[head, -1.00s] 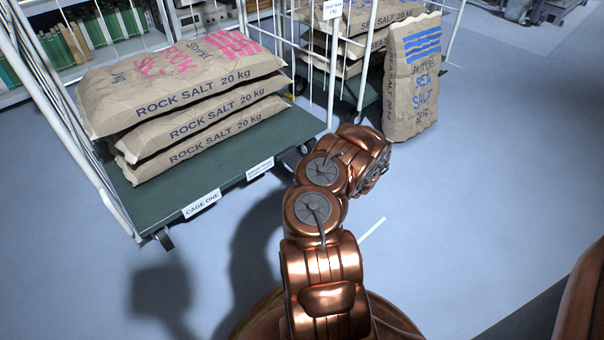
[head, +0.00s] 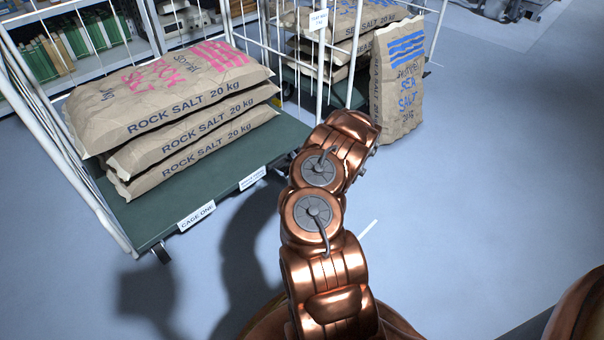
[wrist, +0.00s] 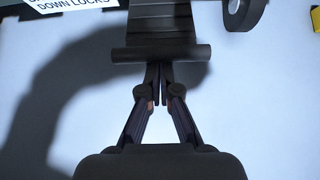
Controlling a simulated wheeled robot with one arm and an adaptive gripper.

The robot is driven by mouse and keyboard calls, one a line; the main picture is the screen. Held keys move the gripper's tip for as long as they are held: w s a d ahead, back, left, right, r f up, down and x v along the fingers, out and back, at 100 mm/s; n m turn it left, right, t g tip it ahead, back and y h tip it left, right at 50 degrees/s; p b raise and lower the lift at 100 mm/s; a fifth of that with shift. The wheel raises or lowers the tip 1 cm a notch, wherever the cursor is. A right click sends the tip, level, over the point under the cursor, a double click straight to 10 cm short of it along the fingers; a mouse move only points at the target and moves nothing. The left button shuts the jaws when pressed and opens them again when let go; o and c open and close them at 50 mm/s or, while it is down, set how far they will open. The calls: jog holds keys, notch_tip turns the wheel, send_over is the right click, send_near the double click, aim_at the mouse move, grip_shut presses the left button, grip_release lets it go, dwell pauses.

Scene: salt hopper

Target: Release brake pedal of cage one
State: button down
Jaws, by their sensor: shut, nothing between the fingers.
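Cage one is a white-railed trolley with a green deck (head: 150,222), marked by a "CAGE ONE" label (head: 197,216), at the left of the head view. Its brake pedal (wrist: 160,22) is a dark ridged plate ending in a crossbar, at the top middle of the wrist view. A label ending "DOWN LOCKS" (wrist: 72,5) shows beside it. My gripper (wrist: 153,86) is shut and empty, its fingertips at the crossbar's near edge. I cannot tell whether they touch. In the head view my arm hides the gripper and the pedal.
Several rock salt sacks (head: 180,118) lie stacked on the deck. A sea salt sack (head: 398,80) stands upright beside a second cage at the back. A caster wheel (wrist: 244,13) is right of the pedal. The floor to the right is open.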

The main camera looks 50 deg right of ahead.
jog(key=shift+w+r, duration=0.2)
jog(key=shift+r, duration=0.15)
notch_tip(320, 180, down, 5)
jog(key=s+b, duration=0.2)
jog(key=b, duration=0.1)
jog(key=p+v, duration=0.5)
jog(key=v, duration=0.5)
jog(key=shift+r, duration=0.6)
jog(key=shift+w, duration=0.1)
